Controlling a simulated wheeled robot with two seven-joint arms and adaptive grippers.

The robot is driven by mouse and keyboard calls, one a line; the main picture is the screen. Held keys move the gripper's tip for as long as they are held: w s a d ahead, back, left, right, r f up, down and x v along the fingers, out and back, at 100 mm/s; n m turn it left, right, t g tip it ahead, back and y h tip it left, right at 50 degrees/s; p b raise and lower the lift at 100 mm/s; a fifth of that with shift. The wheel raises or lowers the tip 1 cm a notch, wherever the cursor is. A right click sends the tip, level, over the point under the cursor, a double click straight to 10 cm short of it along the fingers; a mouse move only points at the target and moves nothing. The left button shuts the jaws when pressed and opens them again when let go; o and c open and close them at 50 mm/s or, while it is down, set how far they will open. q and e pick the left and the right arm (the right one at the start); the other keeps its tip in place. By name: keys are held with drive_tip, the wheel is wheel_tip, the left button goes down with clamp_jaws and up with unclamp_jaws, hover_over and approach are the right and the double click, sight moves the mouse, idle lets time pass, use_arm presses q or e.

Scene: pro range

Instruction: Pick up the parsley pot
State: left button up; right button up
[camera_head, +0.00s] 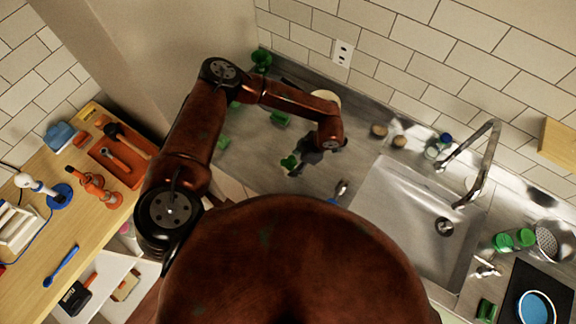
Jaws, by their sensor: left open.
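My left gripper (300,166), dark grey, hangs over the counter left of the sink and is open. A small green thing (288,162) shows right at its fingertips; I cannot tell whether they touch it. A leafy green clump (261,59), which may be the parsley pot, stands at the back left corner of the counter, beyond my left arm and well apart from the gripper. Its lower part is hard to make out. Another green object (281,118) lies between the clump and the gripper. My right gripper is not in view.
The grey counter (245,165) has free room left of the gripper. A steel sink (385,205) with a tall faucet (478,165) lies to the right. Two brown round things (379,130) sit behind the sink. A wooden bench (40,235) with tools is at left.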

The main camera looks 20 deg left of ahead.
use_arm(q)
drive_tip(key=p+x, duration=0.2)
drive_tip(key=x, duration=0.3)
drive_tip(key=shift+a+p, duration=0.15)
drive_tip(key=shift+p, duration=0.15)
drive_tip(key=shift+a+f, duration=0.15)
drive_tip(key=shift+f, duration=0.4)
drive_tip(key=shift+s, duration=0.1)
drive_tip(key=c, duration=1.5)
